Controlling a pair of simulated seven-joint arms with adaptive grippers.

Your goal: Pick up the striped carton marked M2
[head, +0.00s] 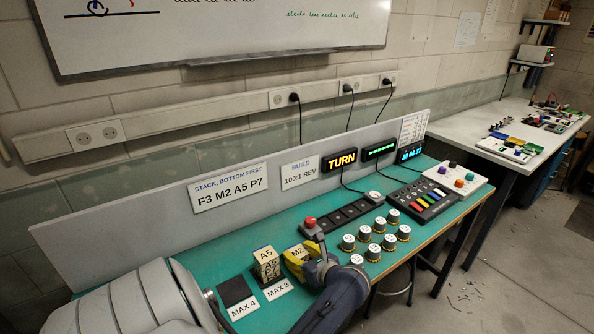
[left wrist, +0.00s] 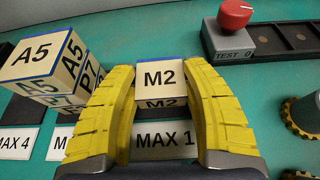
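In the head view, the M2 carton (head: 297,250) shows just behind my left gripper (head: 296,264). My right gripper is not in view.
A stack with A5 (head: 265,254) on top and P7 below stands close left, behind the MAX 3 label (head: 278,290). An empty dark pad (head: 235,291) is at MAX 4. A red button box (head: 314,230) stands behind right.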

